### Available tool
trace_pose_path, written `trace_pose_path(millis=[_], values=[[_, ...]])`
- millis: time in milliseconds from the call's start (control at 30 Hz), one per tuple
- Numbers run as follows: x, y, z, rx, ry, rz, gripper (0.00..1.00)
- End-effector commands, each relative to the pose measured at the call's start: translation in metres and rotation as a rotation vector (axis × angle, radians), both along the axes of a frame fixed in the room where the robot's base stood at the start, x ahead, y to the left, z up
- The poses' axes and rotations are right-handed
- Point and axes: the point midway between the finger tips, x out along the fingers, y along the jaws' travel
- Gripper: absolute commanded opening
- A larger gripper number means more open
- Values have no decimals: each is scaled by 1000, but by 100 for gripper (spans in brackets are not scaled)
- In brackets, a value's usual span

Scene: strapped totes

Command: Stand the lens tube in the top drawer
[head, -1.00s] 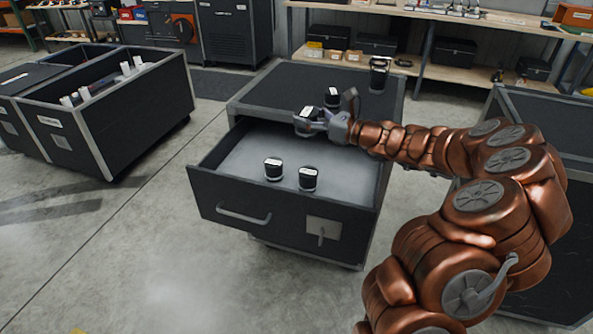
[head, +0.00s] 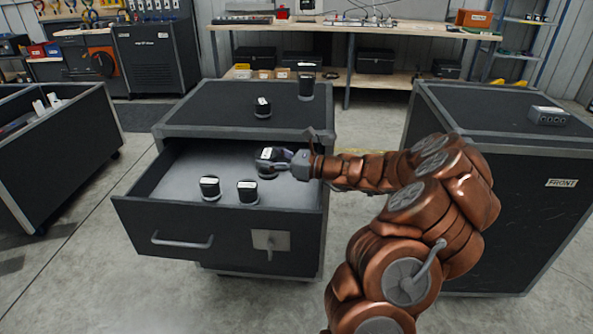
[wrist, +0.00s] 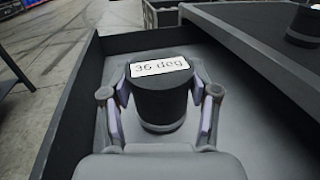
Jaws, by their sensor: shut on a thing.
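The top drawer (head: 165,221) of a dark cabinet is pulled out. My gripper (head: 268,162) is inside it, near its right side, shut on a black lens tube (head: 265,155). In the wrist view the held lens tube (wrist: 160,100) is upright between both fingers, with a white label reading "36 deg" on top. It is low over the drawer's grey floor; I cannot tell whether its base touches. Two similar black tubes with white tops stand upright in the drawer, one at the left (head: 210,188) and one nearer the middle (head: 248,192).
On the cabinet top (head: 215,105) stand a small black tube (head: 262,107) and a taller black one (head: 305,87). A dark case marked FRONT (head: 500,180) stands to the right, and an open bin (head: 70,150) to the left. The drawer's back left is clear.

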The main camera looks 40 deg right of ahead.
Motion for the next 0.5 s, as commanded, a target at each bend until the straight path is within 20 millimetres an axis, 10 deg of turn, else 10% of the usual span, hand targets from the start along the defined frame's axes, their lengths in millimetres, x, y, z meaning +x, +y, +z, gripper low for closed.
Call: trace_pose_path(millis=[500], values=[[-42, -59, -7, 1, 0, 0, 12]])
